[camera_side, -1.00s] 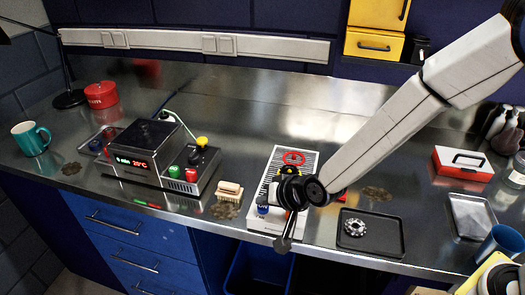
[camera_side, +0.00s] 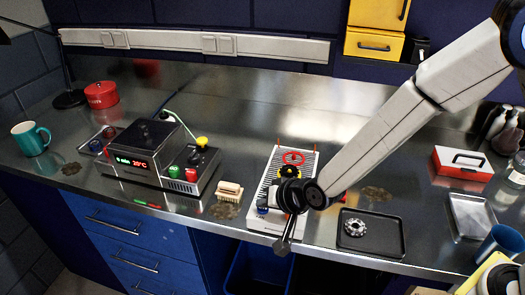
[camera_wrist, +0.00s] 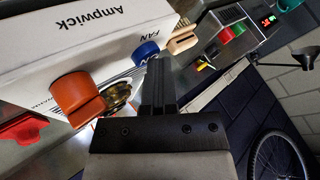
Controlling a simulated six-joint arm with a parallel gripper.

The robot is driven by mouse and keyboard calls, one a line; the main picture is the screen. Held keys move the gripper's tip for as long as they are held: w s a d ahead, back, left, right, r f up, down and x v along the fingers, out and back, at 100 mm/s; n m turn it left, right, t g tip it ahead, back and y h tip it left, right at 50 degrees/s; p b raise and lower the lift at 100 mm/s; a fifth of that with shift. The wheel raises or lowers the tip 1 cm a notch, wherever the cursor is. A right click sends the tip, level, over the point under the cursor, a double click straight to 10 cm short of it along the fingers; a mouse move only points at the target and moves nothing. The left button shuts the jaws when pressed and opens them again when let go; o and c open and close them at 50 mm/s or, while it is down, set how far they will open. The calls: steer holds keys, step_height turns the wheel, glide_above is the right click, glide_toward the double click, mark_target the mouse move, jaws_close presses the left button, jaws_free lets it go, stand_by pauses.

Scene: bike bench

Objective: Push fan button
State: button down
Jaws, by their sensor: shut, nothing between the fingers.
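The white box lettered "Ampwick" and "FAN" (camera_wrist: 90,38) fills the upper left of the wrist view. A round blue button (camera_wrist: 145,52) stands out from its face beside the FAN label. My gripper (camera_wrist: 158,62) is shut and empty, its tips close beside the button; I cannot tell whether they touch. An orange knob (camera_wrist: 78,97) and a brass round part lie left of the fingers. In the side view, the box (camera_side: 310,165) stands at the bench's front edge, with the blue button (camera_side: 262,209) low on its left.
A wooden brush (camera_side: 229,191) lies left of the box. Farther left is a device with red and green buttons (camera_side: 183,173). A black tray (camera_side: 371,235) with a metal ring lies to the right. Bare bench shows behind the box.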

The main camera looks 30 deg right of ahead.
mark_target(266, 210)
steer(key=shift+r, duration=0.1)
steer(key=shift+s+r, duration=0.1)
steer(key=shift+r, duration=0.3)
stand_by(0.4)
steer(key=shift+r, duration=2.9)
